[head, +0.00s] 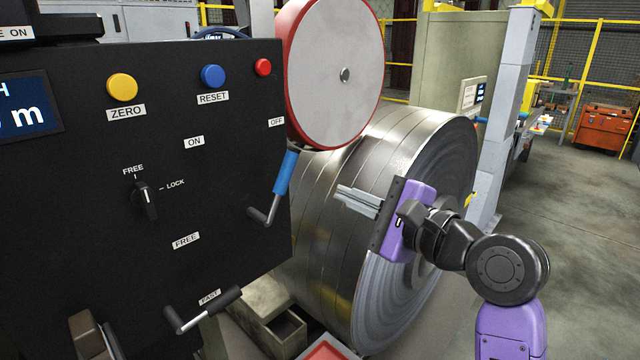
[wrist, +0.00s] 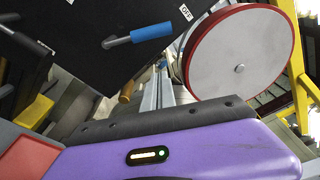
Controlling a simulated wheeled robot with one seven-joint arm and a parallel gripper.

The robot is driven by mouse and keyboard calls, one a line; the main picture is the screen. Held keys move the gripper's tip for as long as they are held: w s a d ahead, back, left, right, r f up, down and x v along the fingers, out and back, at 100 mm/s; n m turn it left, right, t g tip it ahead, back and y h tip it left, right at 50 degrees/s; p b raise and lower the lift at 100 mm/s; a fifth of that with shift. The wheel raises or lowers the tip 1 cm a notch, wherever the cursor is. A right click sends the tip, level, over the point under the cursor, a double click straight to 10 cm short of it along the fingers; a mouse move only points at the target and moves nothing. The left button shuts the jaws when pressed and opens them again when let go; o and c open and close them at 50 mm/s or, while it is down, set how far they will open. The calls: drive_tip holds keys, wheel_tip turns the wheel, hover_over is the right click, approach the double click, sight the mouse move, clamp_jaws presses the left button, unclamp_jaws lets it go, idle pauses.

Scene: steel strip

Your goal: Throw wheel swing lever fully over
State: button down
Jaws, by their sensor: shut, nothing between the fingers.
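A lever with a blue grip (head: 286,173) stands at the right edge of the black panel (head: 90,230). Its grip points up, slightly right, toward the OFF label (head: 276,122); the ON label (head: 195,142) is further left. No label names it as the wheel swing lever. The blue grip also shows at the top of the wrist view (wrist: 152,33). The red-rimmed wheel (head: 335,75) is above and right of it. My gripper (head: 342,194) is shut and empty, right of the lever and apart from it, in front of the steel coil. In the wrist view its fingers (wrist: 158,90) point toward the panel side.
A large steel strip coil (head: 330,240) stands behind my gripper. A black-handled lever (head: 205,310) sits low on the panel by the FAST label. A FREE/LOCK knob (head: 146,199) and coloured buttons are further left. Open floor (head: 580,250) lies to the right.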

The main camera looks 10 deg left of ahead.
drive_tip(key=w+a+r+p, duration=0.1)
drive_tip(key=w+a+p, duration=0.1)
drive_tip(key=a, duration=0.6)
drive_tip(key=shift+w+a+r+p, duration=0.15)
drive_tip(key=shift+w+p, duration=0.2)
drive_tip(key=shift+w, duration=0.4)
